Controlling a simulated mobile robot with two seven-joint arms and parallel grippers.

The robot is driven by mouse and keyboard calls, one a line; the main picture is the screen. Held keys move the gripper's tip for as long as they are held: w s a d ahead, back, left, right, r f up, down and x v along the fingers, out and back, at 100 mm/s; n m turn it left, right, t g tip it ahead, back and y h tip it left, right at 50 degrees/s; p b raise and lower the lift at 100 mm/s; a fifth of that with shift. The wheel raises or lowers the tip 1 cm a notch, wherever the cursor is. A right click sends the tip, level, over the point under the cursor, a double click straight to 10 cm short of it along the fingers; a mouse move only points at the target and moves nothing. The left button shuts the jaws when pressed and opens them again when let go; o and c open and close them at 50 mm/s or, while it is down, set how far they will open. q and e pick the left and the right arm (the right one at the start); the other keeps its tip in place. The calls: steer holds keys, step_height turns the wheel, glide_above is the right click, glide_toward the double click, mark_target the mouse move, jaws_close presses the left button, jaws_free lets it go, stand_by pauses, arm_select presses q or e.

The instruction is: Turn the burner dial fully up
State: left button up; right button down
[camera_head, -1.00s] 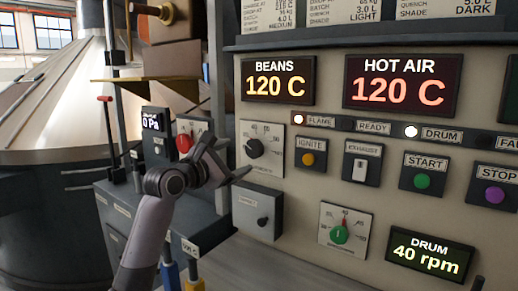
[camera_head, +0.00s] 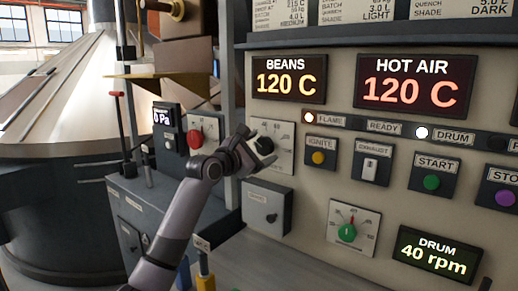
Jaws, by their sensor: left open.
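The burner dial (camera_head: 264,145) is a dark round knob on a pale square scale plate, on the left part of the cream control panel. My left gripper (camera_head: 254,146) is at the dial, with its open fingers at the knob's left side and upper edge. I cannot tell whether the fingers touch the knob. The gripper hides the left part of the scale and some of the knob, and the pointer's setting is not clear. My right gripper is not in view.
Above the dial, the beans display (camera_head: 289,79) reads 120 C. The ignite button (camera_head: 318,157), exhaust switch (camera_head: 370,168) and green drum dial (camera_head: 347,232) are to the right. A grey box (camera_head: 267,208) juts out below. A red knob (camera_head: 195,139) is at left.

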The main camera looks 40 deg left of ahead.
arm_select(q)
steer(key=c, duration=1.1)
steer(key=shift+o, duration=0.2)
